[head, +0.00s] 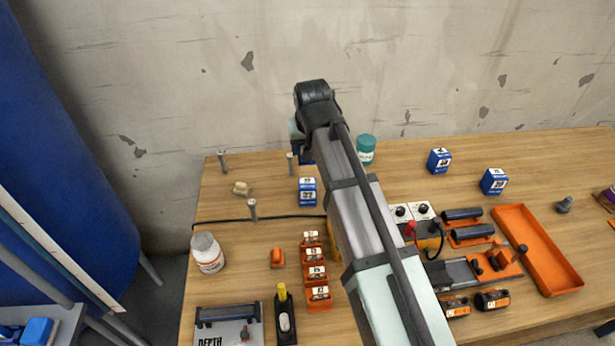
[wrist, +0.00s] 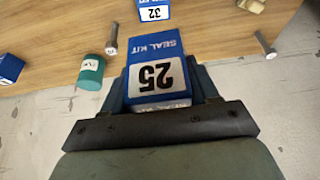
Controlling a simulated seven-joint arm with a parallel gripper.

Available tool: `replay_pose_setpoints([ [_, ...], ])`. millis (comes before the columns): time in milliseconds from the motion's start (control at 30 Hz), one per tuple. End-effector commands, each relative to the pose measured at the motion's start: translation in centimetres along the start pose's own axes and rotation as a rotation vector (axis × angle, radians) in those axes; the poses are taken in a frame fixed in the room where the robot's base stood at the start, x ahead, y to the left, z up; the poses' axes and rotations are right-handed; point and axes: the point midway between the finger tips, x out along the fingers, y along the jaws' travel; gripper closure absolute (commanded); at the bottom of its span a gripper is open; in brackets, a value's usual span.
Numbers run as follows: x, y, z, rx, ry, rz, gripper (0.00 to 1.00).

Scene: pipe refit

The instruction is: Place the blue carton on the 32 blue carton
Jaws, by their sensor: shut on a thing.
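My gripper (wrist: 160,84) is shut on a blue and white carton marked 25 (wrist: 157,76), seen upside down between the fingers in the wrist view. In the head view my arm hides most of the gripper, and only a sliver of blue shows beside it. The 32 blue carton (head: 307,191) stands on the table, left of my arm. It also shows at the top edge of the wrist view (wrist: 154,11), partly cut off and apart from the held carton.
A teal jar (head: 366,150) is right of my arm. Two more blue cartons (head: 439,161) (head: 493,181) stand farther right. Orange blocks (head: 316,272) and a white bottle (head: 208,253) are in front; an orange tray (head: 537,250) lies right.

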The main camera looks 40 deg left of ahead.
Motion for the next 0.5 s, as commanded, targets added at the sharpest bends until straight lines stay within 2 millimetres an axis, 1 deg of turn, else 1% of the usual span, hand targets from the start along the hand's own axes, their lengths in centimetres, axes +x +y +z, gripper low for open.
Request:
replay_pose_setpoints([
  [300,4.3,0.0,1.9,-0.001,-0.002,0.000,0.71],
  [500,5.4,0.0,2.3,-0.001,-0.001,0.000,0.71],
])
